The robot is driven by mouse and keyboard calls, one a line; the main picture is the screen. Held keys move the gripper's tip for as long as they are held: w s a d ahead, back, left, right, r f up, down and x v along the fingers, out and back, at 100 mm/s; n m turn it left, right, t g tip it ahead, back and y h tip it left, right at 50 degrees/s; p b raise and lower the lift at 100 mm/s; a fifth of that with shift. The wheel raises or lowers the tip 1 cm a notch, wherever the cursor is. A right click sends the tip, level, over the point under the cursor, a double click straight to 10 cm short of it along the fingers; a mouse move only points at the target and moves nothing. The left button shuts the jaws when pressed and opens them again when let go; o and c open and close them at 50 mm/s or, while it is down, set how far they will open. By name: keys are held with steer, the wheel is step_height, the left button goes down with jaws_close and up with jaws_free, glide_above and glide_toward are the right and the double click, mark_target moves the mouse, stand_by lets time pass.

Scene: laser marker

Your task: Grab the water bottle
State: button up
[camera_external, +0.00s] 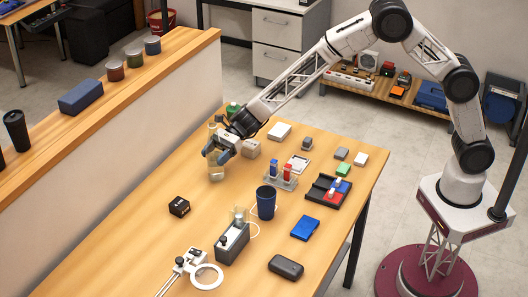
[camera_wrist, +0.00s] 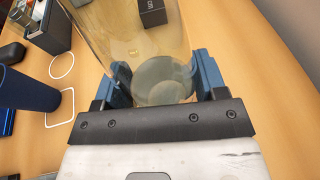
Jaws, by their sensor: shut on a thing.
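A clear, see-through water bottle (camera_external: 216,172) is at the far left part of the wooden table, by the low partition. My gripper (camera_external: 217,155) is around its side, with blue fingers on either side of it. In the wrist view the bottle (camera_wrist: 140,45) fills the space between the fingers of my gripper (camera_wrist: 163,78), which is shut on it. The bottle looks about upright. I cannot tell whether its base touches the table. My gripper hides part of its body.
A black cube (camera_external: 179,207) stands in front of the bottle. A dark blue cup (camera_external: 266,202) and a tube rack (camera_external: 281,181) are to the right. A beige block (camera_external: 250,148) sits close beside my gripper. The wooden table (camera_external: 135,235) is bare at the front left.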

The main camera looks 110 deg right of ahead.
mark_target(213, 134)
steer(key=shift+r, duration=4.3)
steer(key=shift+r, duration=0.25)
